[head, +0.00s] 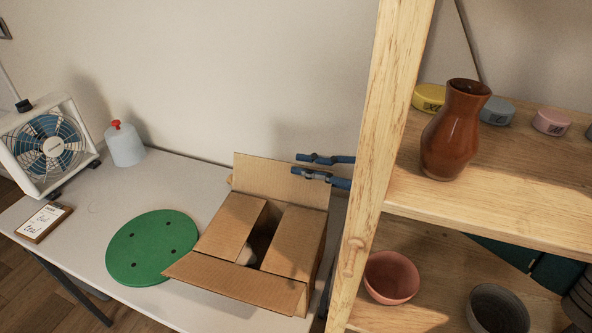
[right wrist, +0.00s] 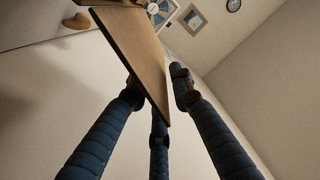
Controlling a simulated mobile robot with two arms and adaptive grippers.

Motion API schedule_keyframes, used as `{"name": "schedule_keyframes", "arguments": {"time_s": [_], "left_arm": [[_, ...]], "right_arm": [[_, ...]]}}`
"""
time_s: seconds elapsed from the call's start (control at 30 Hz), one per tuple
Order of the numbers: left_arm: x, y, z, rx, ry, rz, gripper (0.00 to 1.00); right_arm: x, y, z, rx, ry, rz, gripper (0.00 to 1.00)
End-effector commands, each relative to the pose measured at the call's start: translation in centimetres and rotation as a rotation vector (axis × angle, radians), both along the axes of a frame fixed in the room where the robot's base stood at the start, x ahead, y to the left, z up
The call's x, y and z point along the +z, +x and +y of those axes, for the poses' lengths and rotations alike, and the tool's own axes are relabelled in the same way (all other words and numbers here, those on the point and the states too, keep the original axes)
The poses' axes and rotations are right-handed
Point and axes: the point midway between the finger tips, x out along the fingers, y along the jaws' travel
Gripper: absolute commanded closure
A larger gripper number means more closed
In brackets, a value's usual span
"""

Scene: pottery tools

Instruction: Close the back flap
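The brown cardboard box (head: 315,265) stands on the white table beside the wooden shelf. Its back flap (head: 265,180) stands up at the rear. The left flap (head: 232,226) and right flap (head: 295,242) are folded inward with a dark gap between them. The front flap (head: 235,284) sticks outward. My right gripper (head: 308,167) reaches in from behind the shelf post to the back flap's right end. In the right wrist view the fingers are spread on both sides of the flap (right wrist: 135,50), with room on the right side. My left gripper is not in view.
The wooden shelf post (head: 384,120) rises close to the box's right side and hides my right arm. A green disc (head: 152,247) lies left of the box. A brown vase (head: 455,135) and pink bowl (head: 391,277) sit on the shelves. The table's left part has free room.

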Motion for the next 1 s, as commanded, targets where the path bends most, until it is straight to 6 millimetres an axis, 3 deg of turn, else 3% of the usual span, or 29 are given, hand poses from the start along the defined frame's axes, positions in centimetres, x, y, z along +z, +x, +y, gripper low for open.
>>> {"name": "schedule_keyframes", "arguments": {"time_s": [0.2, 0.53, 0.67, 1.0], "left_arm": [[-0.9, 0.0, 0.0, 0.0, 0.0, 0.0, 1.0], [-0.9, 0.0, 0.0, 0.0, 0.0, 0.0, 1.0], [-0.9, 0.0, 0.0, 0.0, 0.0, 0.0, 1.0], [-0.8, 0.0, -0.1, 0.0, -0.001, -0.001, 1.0]], "right_arm": [[-0.1, 0.6, 2.1, -0.001, -0.001, -0.001, 0.78], [0.0, 0.7, 2.4, -0.002, -0.001, 0.0, 0.78], [0.0, 0.7, 2.4, -0.002, -0.001, 0.0, 1.0], [0.1, 0.6, 2.4, -0.001, -0.001, -0.003, 1.0]]}}
